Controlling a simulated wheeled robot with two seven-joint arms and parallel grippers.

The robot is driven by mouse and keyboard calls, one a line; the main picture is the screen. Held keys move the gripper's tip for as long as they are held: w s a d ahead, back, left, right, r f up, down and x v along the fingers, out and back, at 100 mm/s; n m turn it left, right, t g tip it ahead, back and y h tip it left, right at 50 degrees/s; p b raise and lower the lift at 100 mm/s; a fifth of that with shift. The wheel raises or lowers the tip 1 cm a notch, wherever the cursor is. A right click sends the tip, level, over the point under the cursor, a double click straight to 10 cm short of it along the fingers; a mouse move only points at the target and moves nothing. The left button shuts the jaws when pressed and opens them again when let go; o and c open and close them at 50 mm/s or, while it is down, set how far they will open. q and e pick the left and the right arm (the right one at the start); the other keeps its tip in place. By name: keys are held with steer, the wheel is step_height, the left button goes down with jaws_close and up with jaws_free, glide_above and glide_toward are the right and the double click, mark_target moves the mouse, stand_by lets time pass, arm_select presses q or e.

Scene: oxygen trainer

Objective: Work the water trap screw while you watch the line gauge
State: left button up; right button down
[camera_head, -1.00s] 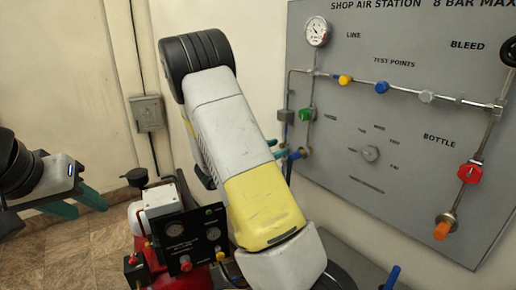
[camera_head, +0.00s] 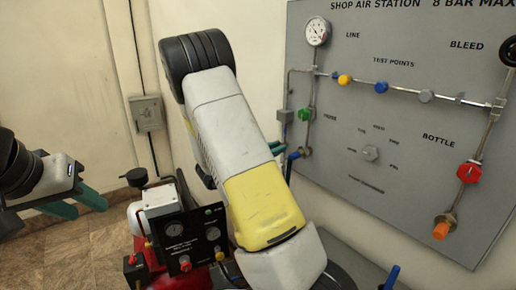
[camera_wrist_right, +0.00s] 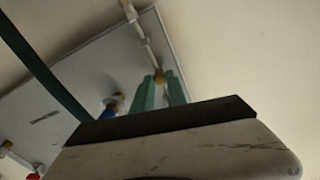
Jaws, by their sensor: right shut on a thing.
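The line gauge (camera_head: 316,31) is a round white dial at the top left of the grey panel, its needle too small to read exactly. The grey water trap (camera_head: 285,115) sits below it on the left pipe. My right gripper (camera_head: 280,148) shows only as teal fingers under the trap, mostly hidden behind my right arm. In the right wrist view, its fingers (camera_wrist_right: 160,88) close on a small brass screw (camera_wrist_right: 160,75) at the end of a pipe. My left gripper (camera_head: 76,202) is open and empty at the far left, away from the panel.
A red compressor (camera_head: 180,280) with a black gauge panel (camera_head: 190,237) stands below. A red bottle knob (camera_head: 469,172) is at right.

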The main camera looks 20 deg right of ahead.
steer(key=shift+n, duration=3.7)
steer(key=c, duration=1.3)
jaws_free()
steer(key=shift+c, duration=0.2)
steer(key=shift+a, duration=0.1)
steer(key=v, duration=0.7)
steer(key=shift+a, duration=0.3)
steer(key=shift+s, duration=0.1)
